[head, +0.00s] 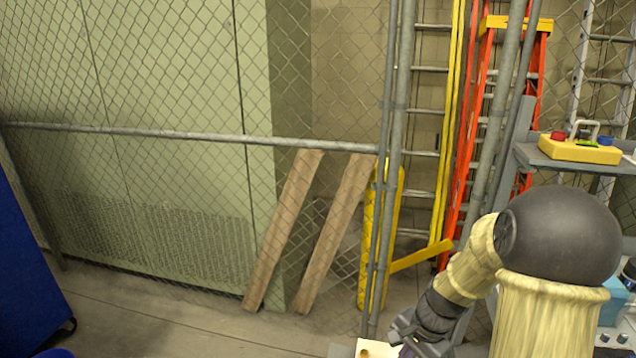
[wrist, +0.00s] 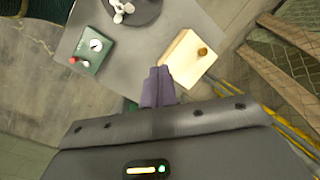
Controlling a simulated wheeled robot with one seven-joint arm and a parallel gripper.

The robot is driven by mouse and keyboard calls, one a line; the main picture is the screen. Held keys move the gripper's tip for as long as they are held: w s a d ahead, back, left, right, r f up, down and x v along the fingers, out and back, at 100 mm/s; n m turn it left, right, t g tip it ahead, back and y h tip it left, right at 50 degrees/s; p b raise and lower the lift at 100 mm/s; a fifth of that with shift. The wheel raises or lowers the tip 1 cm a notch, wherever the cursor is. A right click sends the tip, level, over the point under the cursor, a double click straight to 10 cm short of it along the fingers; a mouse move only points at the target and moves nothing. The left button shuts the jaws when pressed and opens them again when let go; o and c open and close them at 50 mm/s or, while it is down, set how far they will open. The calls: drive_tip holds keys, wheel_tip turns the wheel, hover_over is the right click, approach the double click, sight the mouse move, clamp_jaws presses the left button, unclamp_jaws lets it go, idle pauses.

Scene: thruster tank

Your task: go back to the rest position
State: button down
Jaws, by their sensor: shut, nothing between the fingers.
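My gripper (wrist: 158,86) shows in the wrist view with its two purple-grey fingers together and nothing between them. It is above a grey table (wrist: 190,18), beside a pale wooden block (wrist: 184,62) with a brass knob. I cannot tell whether the fingers touch the block. In the head view my arm reaches down at the lower right, and my gripper (head: 405,350) is partly cut off by the bottom edge. A corner of the pale block (head: 372,349) shows there too.
On the table are a green box (wrist: 92,50) with a gauge and red knob, and a dark round part (wrist: 132,8) with a white handle. A yellow box (head: 580,150) sits on a shelf at right. A chain-link fence (head: 200,136), leaning planks (head: 335,230) and ladders stand behind.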

drive_tip(key=s+a+r+n+t+h, duration=0.1)
drive_tip(key=s+a+r+n+h, duration=0.1)
drive_tip(key=s+r+n, duration=0.4)
drive_tip(key=s+a+n, duration=0.1)
drive_tip(key=s+n, duration=0.2)
drive_tip(key=n, duration=0.1)
drive_tip(key=shift+s+a+r+t, duration=0.15)
drive_tip(key=shift+a+t, duration=0.05)
drive_tip(key=shift+t, duration=0.2)
